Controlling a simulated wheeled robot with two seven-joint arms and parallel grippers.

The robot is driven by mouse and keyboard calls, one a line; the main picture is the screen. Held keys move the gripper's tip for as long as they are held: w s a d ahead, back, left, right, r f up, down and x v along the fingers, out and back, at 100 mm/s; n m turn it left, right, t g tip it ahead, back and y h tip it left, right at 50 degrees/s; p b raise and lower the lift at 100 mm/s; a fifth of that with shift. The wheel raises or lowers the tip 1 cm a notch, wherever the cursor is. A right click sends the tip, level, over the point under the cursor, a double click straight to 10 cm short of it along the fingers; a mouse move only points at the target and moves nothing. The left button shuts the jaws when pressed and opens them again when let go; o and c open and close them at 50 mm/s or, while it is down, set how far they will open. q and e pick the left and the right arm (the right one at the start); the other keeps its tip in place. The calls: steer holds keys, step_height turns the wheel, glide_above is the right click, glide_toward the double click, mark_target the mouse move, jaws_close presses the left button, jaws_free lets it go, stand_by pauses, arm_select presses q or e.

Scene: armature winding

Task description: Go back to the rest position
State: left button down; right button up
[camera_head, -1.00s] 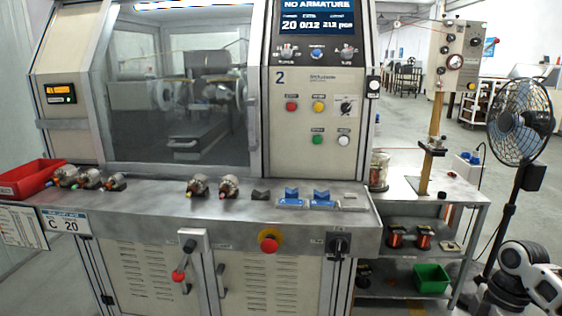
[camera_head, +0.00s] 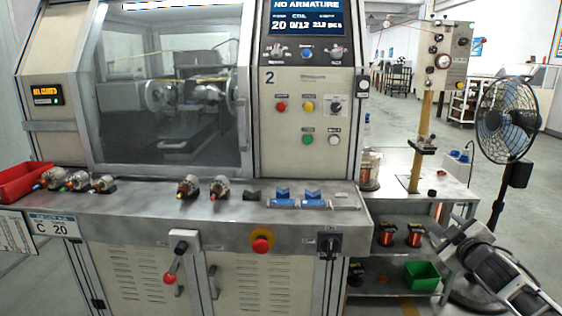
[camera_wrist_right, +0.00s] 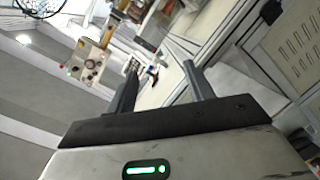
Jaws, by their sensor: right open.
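My right gripper (camera_head: 446,230) shows at the lower right of the head view, in front of the side shelf, with its arm coming from the bottom right corner. In the right wrist view its two dark fingers (camera_wrist_right: 160,72) stand apart with nothing between them. My left gripper is in neither view. The winding machine (camera_head: 170,95) stands ahead with its window closed, and its screen (camera_head: 306,18) reads "NO ARMATURE". Several armatures lie on its front ledge, one group at the left (camera_head: 75,181) and a pair nearer the middle (camera_head: 203,187). Blue holders (camera_head: 298,198) sit to their right.
A red bin (camera_head: 25,181) is at the ledge's left end. A side table (camera_head: 400,180) carries a wire post (camera_head: 425,120), with copper spools (camera_head: 414,235) and a green bin (camera_head: 422,276) below. A fan (camera_head: 505,120) stands at the right, close behind my right arm.

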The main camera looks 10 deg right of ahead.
steer(key=s+a+f+g+y, duration=0.1)
steer(key=s+a+f+y, duration=0.1)
steer(key=s+a+f, duration=0.5)
steer(key=s+a+f+g+y, duration=0.2)
steer(key=s+a+f+y, duration=0.1)
steer(key=a+f, duration=0.8)
steer(key=s+a+f+m+g+y, duration=0.1)
steer(key=s+a+f, duration=0.1)
steer(key=s+a, duration=0.6)
steer(key=s+a+f+m+g+y, duration=0.1)
steer(key=s+a+f+m, duration=0.1)
steer(key=s+a, duration=0.6)
steer(key=a+f, duration=0.1)
steer(key=a, duration=0.2)
steer(key=shift+s+f+y, duration=0.2)
steer(key=shift+f+y, duration=0.15)
steer(key=shift+y, duration=0.05)
